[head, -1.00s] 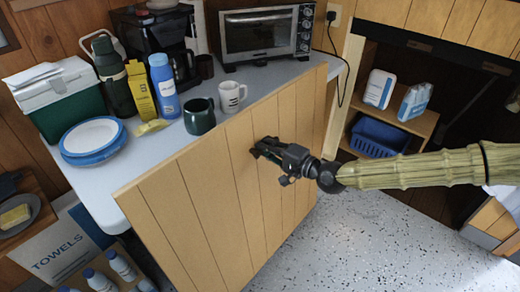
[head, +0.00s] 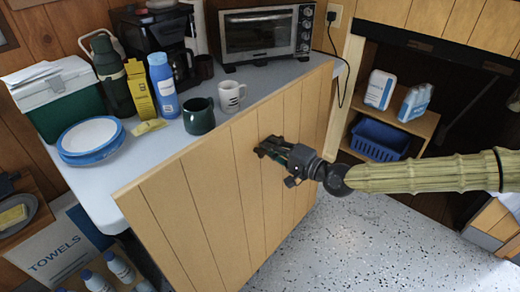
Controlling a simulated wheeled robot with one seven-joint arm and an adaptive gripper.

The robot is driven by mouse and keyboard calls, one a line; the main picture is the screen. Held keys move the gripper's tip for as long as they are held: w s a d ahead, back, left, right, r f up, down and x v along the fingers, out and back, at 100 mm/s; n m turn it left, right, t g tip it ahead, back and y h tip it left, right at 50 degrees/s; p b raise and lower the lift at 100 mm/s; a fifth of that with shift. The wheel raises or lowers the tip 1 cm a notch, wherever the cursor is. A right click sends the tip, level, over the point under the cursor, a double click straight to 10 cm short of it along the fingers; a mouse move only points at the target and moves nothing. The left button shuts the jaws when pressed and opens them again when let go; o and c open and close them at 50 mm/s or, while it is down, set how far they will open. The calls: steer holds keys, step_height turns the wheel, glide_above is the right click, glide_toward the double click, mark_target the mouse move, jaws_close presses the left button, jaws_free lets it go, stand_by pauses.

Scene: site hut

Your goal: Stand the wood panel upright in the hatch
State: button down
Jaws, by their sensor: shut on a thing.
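The wood panel (head: 205,190) is light, with vertical grooves. It stands on edge in front of the counter, its broad face toward me; its lower edge is cut off by the frame. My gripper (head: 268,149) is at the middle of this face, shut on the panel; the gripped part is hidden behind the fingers. The hatch (head: 448,78) is the dark opening in the wood wall at the right, apart from the panel. A shelf (head: 425,123) shows inside it. My arm covers part of the opening's lower area.
The counter (head: 100,181) behind the panel holds a green mug (head: 199,118), a white mug (head: 231,98), plates (head: 90,139), bottles and a toaster oven (head: 265,35). A blue basket (head: 378,139) sits low in the hatch. Speckled floor (head: 365,240) is clear at the lower right.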

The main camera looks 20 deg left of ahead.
steer(key=shift+s+d+r, duration=0.1)
steer(key=shift+d+r, duration=0.15)
steer(key=shift+r, duration=0.1)
steer(key=shift+d+b, duration=0.2)
steer(key=shift+b, duration=0.25)
steer(key=shift+s+d+r+y+b, duration=0.35)
steer(key=shift+d+y+b, duration=0.15)
steer(key=shift+d+b, duration=0.1)
steer(key=shift+r, duration=0.2)
